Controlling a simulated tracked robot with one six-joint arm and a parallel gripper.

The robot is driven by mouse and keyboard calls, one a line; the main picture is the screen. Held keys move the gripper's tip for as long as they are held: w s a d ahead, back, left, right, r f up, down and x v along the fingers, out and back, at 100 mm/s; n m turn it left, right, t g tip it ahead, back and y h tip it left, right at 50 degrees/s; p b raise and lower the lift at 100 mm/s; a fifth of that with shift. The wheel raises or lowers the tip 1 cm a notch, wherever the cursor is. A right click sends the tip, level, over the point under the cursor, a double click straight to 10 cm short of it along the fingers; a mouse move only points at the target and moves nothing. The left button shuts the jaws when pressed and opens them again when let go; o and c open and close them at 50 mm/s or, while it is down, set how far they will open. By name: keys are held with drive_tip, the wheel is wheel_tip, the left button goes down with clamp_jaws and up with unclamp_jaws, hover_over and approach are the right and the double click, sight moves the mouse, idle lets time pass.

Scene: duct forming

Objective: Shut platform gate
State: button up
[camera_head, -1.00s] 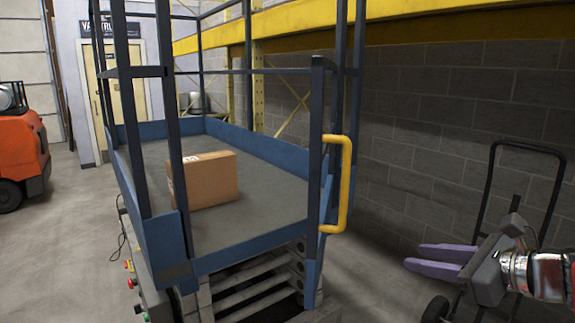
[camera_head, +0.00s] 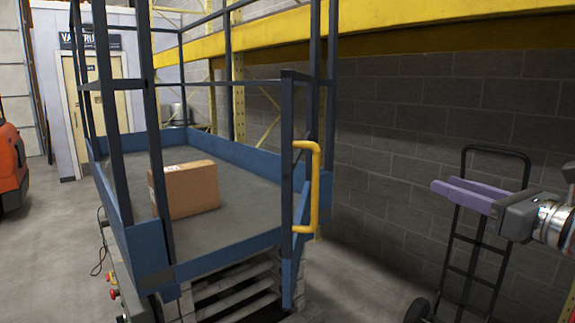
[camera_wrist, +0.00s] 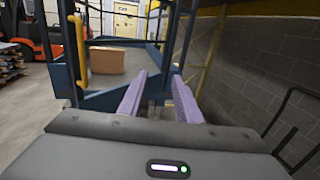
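The platform gate (camera_head: 287,150) is a dark blue frame at the near right corner of the lift platform (camera_head: 235,205). It stands swung open, seen almost edge-on, and the platform's near end is open. A yellow handle (camera_head: 315,190) is on the gate; it shows at the left of the wrist view (camera_wrist: 80,48). My gripper (camera_head: 437,187), with purple fingers, is to the right of the handle, apart from it. In the wrist view my gripper (camera_wrist: 160,76) is open with nothing between the fingers.
A cardboard box (camera_head: 186,190) sits on the platform. A black hand truck (camera_head: 480,250) stands behind my gripper at the right, by the grey block wall (camera_head: 420,120). A yellow rack beam (camera_head: 430,35) runs along the wall. An orange forklift (camera_head: 10,168) is at far left.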

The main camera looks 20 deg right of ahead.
drive_tip(key=w+a, duration=0.1)
drive_tip(key=w, duration=1.2)
drive_tip(key=shift+w+a, duration=0.2)
drive_tip(key=shift+w, duration=0.1)
drive_tip(key=shift+c, duration=0.2)
clamp_jaws()
idle(1.0)
drive_tip(key=c, duration=0.6)
unclamp_jaws()
drive_tip(key=shift+c, duration=0.2)
drive_tip(key=o, duration=0.7)
drive_tip(key=s, duration=0.4)
drive_tip(key=s+d, duration=0.1)
drive_tip(key=s, duration=0.8)
drive_tip(key=shift+s+d, duration=0.25)
drive_tip(key=shift+s, duration=0.15)
